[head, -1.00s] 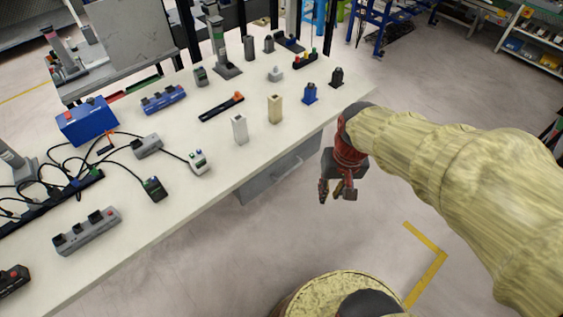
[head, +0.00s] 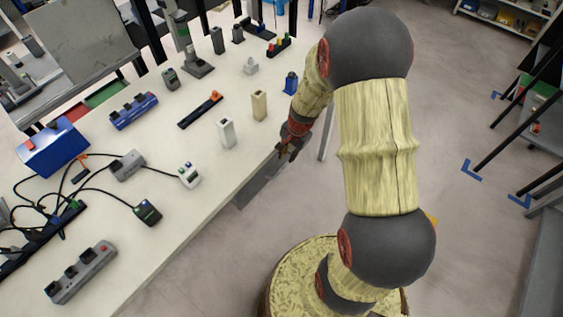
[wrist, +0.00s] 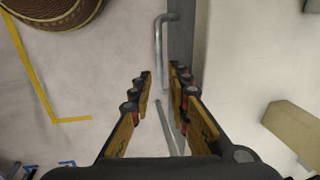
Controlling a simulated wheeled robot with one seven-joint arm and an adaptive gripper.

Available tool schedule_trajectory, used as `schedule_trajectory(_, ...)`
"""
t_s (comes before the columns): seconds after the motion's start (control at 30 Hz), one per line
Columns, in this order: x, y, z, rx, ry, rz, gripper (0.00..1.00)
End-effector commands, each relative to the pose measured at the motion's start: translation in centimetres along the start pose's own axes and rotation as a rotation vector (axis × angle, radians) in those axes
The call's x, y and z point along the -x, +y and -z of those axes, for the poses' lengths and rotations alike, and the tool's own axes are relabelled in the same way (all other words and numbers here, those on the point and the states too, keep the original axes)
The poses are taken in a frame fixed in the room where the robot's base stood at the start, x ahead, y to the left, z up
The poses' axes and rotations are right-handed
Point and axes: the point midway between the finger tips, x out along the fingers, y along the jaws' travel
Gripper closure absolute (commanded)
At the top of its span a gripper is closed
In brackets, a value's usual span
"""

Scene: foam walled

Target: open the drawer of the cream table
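The cream table (head: 185,205) runs diagonally across the head view. Its grey drawer (head: 256,188) hangs under the front edge, partly hidden by the tabletop and my gripper. My gripper (head: 288,151) is at that edge in the head view. In the wrist view my gripper (wrist: 161,78) is open, with its fingers apart. A thin grey bar handle (wrist: 160,45) runs along the drawer front (wrist: 180,40) and down between the fingertips. I cannot tell whether a finger touches it. The drawer looks closed.
On the tabletop near my gripper stand a beige block (head: 259,106), a white block (head: 226,133) and a blue object (head: 290,83). A table leg (head: 327,135) is right of my gripper. Open floor (head: 460,230) lies to the right, with tape marks.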

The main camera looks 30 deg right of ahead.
Motion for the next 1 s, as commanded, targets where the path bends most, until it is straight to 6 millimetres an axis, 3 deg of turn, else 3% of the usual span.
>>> schedule_trajectory(0.27,-2.1,0.1,-0.1,-0.004,-0.002,-0.002,0.82)
schedule_trajectory(0.6,-7.1,0.1,-0.1,-0.003,-0.002,-0.001,0.82)
schedule_trajectory(1.0,-7.7,0.0,-0.1,-0.002,-0.001,-0.001,0.85)
